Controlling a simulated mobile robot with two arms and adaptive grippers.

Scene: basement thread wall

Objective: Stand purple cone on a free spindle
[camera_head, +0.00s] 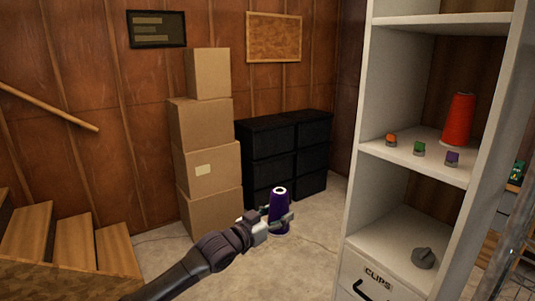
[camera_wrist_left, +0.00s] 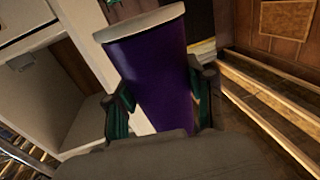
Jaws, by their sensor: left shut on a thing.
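The purple cone (camera_head: 279,208) has a pale top and is held upright, in the middle of the head view. My left gripper (camera_head: 279,221) is shut on it, with a finger on each side. In the left wrist view the cone (camera_wrist_left: 153,75) fills the middle between the two dark green-padded fingers of my left gripper (camera_wrist_left: 160,112). The cone's lower part is hidden by the gripper body there. No free spindle can be made out in these frames. My right gripper is not in view.
A white shelf unit (camera_head: 359,155) stands at the right, with a red cone (camera_head: 458,120), several small coloured clips (camera_head: 419,148) and a grey knob-like thing (camera_head: 423,258). Stacked cardboard boxes (camera_head: 207,130), black drawers (camera_head: 290,150) and wooden stairs (camera_head: 70,240) stand behind and left. Open floor lies between.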

